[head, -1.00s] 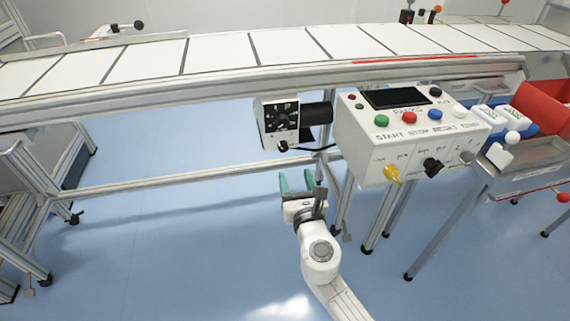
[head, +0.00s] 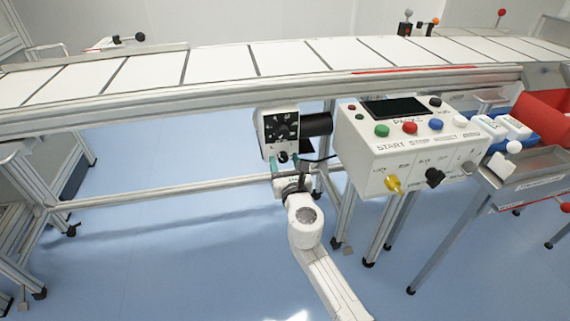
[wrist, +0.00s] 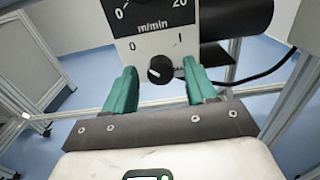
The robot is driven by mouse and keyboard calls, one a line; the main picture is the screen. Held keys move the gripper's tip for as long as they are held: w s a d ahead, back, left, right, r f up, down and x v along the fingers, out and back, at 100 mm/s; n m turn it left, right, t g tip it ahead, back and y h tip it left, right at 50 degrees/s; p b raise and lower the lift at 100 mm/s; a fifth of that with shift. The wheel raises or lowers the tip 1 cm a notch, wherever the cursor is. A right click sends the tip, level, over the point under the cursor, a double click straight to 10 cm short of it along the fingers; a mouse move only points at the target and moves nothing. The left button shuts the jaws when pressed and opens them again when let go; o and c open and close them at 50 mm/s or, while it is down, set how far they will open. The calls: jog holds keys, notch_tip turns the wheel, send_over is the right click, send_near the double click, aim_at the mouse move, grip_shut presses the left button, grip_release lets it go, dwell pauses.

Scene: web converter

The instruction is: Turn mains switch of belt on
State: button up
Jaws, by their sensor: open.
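The belt's mains switch is a small black knob (wrist: 160,69) on the lower part of a white drive box (wrist: 152,30), between printed marks 0 and 1. A light mark shows on the knob's left side, toward the 0. In the head view the knob (head: 283,157) sits at the bottom of the drive box (head: 267,124), under the belt. My gripper (head: 294,170) is open in front of it. In the wrist view the green fingers of my gripper (wrist: 158,80) stand left and right of the knob, with visible gaps. Contact is not seen.
A larger speed dial (head: 281,127) marked m/min sits above the knob. A black motor cylinder (wrist: 236,18) and a cable (wrist: 262,75) are on the right. A white control box (head: 410,150) with coloured buttons stands to the right. The belt (head: 220,62) runs above.

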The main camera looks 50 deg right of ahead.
grip_shut()
dwell(0.5)
jog(key=shift+m, duration=0.3)
jog(key=m+b, duration=0.1)
jog(key=m, duration=0.3)
jog(key=shift+f+b, duration=0.1)
jog(key=shift+b, duration=0.3)
jog(key=m+b, duration=0.1)
jog(key=m, duration=0.4)
jog(key=shift+s+b, duration=0.1)
jog(key=shift+b, duration=0.3)
jog(key=m+b, duration=0.2)
jog(key=m, duration=0.2)
jog(key=shift+d+f, duration=0.1)
jog(key=shift+m+b, duration=0.8)
jog(key=shift+m, duration=1.3)
